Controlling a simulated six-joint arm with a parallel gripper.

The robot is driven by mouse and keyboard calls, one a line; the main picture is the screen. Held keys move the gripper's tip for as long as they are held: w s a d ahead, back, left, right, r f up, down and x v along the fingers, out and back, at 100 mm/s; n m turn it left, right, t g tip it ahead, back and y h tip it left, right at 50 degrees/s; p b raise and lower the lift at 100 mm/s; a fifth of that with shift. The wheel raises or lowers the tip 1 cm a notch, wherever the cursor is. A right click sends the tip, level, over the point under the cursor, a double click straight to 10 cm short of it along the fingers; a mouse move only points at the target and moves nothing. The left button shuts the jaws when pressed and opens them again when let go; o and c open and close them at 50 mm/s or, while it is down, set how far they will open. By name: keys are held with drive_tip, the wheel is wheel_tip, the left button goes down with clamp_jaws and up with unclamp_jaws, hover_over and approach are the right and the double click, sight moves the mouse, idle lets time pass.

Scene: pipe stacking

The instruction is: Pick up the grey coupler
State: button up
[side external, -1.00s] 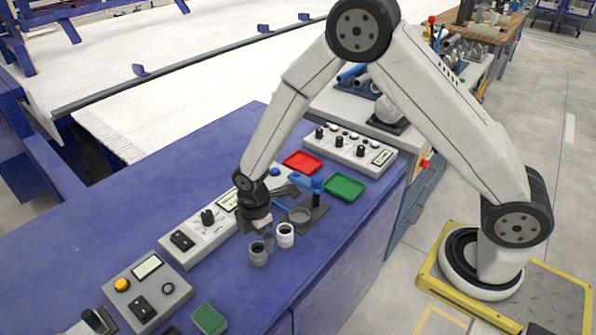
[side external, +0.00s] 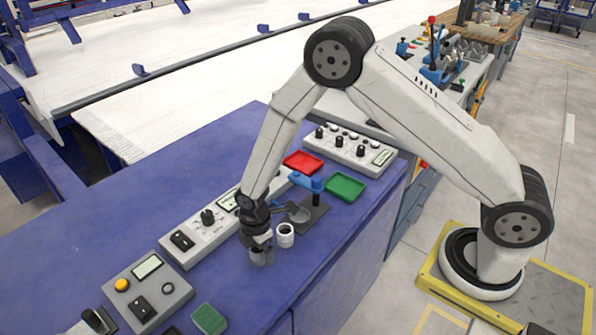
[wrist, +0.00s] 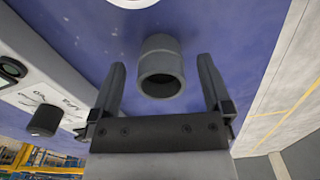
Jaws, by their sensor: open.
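The grey coupler (side external: 257,259) stands upright on the blue table in the side view, partly hidden by my gripper (side external: 261,252). In the wrist view the grey coupler (wrist: 161,68) is a short stepped tube, its round opening facing the camera. My gripper (wrist: 161,88) is open, with one finger on each side of the coupler and visible gaps on both sides. A white coupler (side external: 285,235) stands close to the right of the grey one. In the wrist view part of a white ring (wrist: 134,3) shows at the top edge.
A control panel (side external: 190,243) lies behind and left of the gripper. A blue clamp stand (side external: 314,190) is behind the white coupler, near red (side external: 303,162) and green (side external: 345,186) trays. A button box (side external: 147,290) is at front left. The table right of the couplers is clear.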

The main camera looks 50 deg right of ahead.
drive_tip(key=c, duration=1.3)
drive_tip(key=shift+r, duration=0.2)
drive_tip(key=shift+c, duration=0.2)
drive_tip(key=shift+r, duration=0.45)
drive_tip(key=s+d+r, duration=0.2)
drive_tip(key=s+r, duration=0.9)
drive_tip(key=s, duration=0.2)
drive_tip(key=shift+s+d+r, duration=0.35)
drive_tip(key=shift+d, duration=0.05)
